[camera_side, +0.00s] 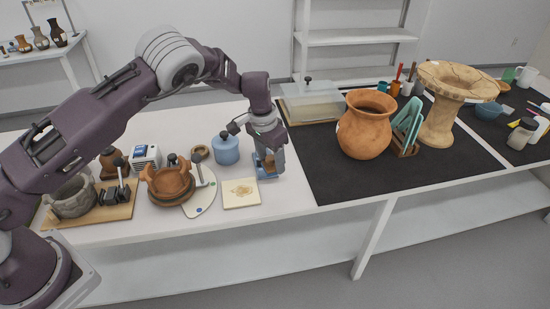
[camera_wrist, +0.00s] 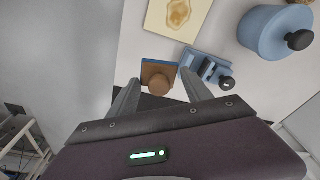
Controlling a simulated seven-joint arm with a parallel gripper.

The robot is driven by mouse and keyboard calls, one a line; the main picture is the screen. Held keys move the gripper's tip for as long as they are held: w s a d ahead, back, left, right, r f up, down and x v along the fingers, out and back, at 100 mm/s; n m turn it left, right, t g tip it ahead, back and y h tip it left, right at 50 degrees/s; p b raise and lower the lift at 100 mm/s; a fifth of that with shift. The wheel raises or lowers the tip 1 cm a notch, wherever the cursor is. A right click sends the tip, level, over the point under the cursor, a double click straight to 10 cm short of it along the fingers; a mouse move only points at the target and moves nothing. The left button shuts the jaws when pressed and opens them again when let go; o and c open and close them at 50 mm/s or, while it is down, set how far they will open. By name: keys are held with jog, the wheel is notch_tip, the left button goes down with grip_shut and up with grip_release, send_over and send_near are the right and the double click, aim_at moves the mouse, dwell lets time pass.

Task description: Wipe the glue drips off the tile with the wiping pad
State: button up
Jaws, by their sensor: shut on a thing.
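The tile (camera_side: 241,193) is a pale cream square lying flat on the white table, with a tan glue stain near its middle. It also shows at the top of the wrist view (camera_wrist: 196,14), where the stain (camera_wrist: 178,13) is an irregular brownish patch. My gripper (camera_side: 267,156) is to the right of the tile in the side view. In the wrist view my gripper (camera_wrist: 159,78) is shut on a brown block-shaped piece, which I take as the wiping pad (camera_wrist: 157,72). I cannot tell whether the pad touches the table.
A blue holder (camera_wrist: 205,67) stands beside the pad. A blue lidded pot (camera_side: 226,148) is behind the tile. A round palette (camera_side: 203,204) and a brown clay vessel (camera_side: 171,183) stand left of it. A dark mat (camera_side: 330,185) with a large jar (camera_side: 367,126) lies right.

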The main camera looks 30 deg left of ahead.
aim_at(252, 188)
jog(key=s+a+f+n+y, duration=0.1)
jog(key=s+a+n, duration=0.2)
jog(key=a+n, duration=0.3)
jog(key=shift+n, duration=0.6)
jog(key=shift+d+f, duration=0.2)
jog(key=shift+f, duration=1.05)
jog(key=shift+d+f, duration=0.15)
jog(key=shift+f, duration=1.1)
jog(key=shift+d+f, duration=0.2)
jog(key=shift+f, duration=1.05)
jog(key=shift+s+a+f, duration=0.15)
jog(key=shift+f, duration=0.05)
jog(key=shift+s+a+f, duration=0.1)
jog(key=shift+s+a, duration=0.2)
jog(key=shift+c, duration=0.6)
jog(key=shift+s+a, duration=2.15)
jog(key=shift+w+d, duration=2.65)
notch_tip(252, 188, up, 8)
jog(key=shift+r, duration=0.1)
